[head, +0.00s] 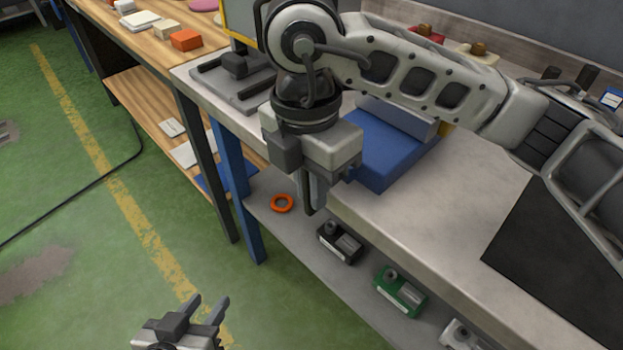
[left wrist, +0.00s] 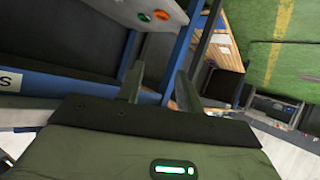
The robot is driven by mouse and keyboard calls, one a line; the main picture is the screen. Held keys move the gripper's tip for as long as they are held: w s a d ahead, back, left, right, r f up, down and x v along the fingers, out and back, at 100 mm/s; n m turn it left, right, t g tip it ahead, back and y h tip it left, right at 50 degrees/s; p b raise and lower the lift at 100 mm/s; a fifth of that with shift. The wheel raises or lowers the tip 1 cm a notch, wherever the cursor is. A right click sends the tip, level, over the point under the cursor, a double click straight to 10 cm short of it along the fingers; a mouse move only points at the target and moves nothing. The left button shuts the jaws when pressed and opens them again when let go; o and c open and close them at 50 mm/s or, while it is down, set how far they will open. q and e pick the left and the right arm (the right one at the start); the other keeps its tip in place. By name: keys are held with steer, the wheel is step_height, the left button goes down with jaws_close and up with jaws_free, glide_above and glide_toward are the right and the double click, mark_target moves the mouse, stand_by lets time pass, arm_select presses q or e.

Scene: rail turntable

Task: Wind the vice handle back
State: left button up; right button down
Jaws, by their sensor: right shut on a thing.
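The vice (head: 385,160) is a blue block with a grey jaw on the bench, near its front edge. My right gripper (head: 313,200) points down just left of the vice, at the bench's front edge. It is shut on the vice handle, which is mostly hidden behind the gripper and its fingers. My left gripper (head: 206,308) is low at the bottom of the head view, away from the vice. Its two fingers stand apart with nothing between them; the left wrist view also shows them apart (left wrist: 160,88).
A shelf (head: 285,235) under the bench holds an orange ring (head: 282,203), a black device (head: 340,243) and a green device (head: 400,291). A grey fixture (head: 232,80) stands left of the vice. The green floor (head: 70,230) at left is mostly open, with a cable across it.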

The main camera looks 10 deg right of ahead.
steer(key=g+p, duration=0.1)
steer(key=g+h+p, duration=0.1)
steer(key=p, duration=0.1)
steer(key=shift+r, duration=0.3)
steer(key=g+h+p, duration=0.2)
steer(key=p, duration=0.2)
steer(key=shift+f+g, duration=0.1)
steer(key=shift+g, duration=0.3)
arm_select(q)
steer(key=r, duration=0.1)
steer(key=a+r, duration=0.1)
steer(key=r, duration=0.1)
steer(key=shift+s+g+y+p, duration=0.1)
steer(key=shift+g+y+p, duration=0.3)
arm_select(e)
steer(key=shift+f+h, duration=0.1)
steer(key=shift+h, duration=0.3)
steer(key=shift+g, duration=0.3)
arm_select(q)
steer(key=shift+s+f+m, duration=0.15)
steer(key=shift+f+m, duration=0.05)
steer(key=shift+m, duration=0.1)
arm_select(e)
steer(key=shift+f, duration=0.1)
steer(key=c, duration=1.4)
jaws_free()
steer(key=shift+c, duration=0.2)
arm_select(q)
steer(key=shift+r, duration=0.15)
